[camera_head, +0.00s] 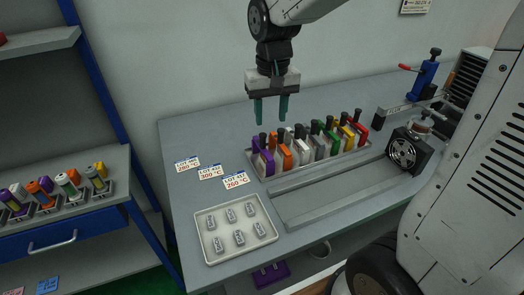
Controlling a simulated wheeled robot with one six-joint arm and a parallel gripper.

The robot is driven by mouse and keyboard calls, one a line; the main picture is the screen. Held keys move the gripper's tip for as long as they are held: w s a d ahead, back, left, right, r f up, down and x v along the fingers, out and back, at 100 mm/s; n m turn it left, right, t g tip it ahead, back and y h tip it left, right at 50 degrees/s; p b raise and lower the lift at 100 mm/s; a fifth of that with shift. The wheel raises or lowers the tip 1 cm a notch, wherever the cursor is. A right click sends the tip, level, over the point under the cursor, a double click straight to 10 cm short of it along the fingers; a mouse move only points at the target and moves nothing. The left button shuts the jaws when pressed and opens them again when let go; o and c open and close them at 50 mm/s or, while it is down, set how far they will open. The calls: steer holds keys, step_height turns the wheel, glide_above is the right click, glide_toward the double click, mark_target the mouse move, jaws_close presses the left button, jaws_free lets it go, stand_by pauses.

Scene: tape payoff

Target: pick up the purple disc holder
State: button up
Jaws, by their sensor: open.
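The purple disc holder (264,160) stands upright at the left end of a row of coloured holders in a tray on the grey table. It has a dark knob on top. An orange holder stands directly to its right. My gripper (271,110) hangs above the left part of the row, fingers pointing down. It is open and empty, with a clear gap between its two teal fingers. Its fingertips appear above the purple and orange holders. The lower part of the purple holder is partly hidden by the tray's edge.
Orange, white, grey, green, yellow and red holders fill the row's tray (272,177). A white tray (200,238) with several small metal parts is at the front left. Paper labels (210,172) lie behind it. A long grey rail (330,200) lies in front; a black fan unit (405,154) stands right.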

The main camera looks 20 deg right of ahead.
glide_above(263, 134)
steer(key=f, duration=0.3)
steer(key=shift+a+f, duration=0.15)
steer(key=shift+a, duration=0.2)
steer(key=f, duration=0.7)
steer(key=shift+d+f, duration=0.35)
steer(key=shift+f, duration=0.05)
steer(key=shift+c, duration=0.2)
jaws_close()
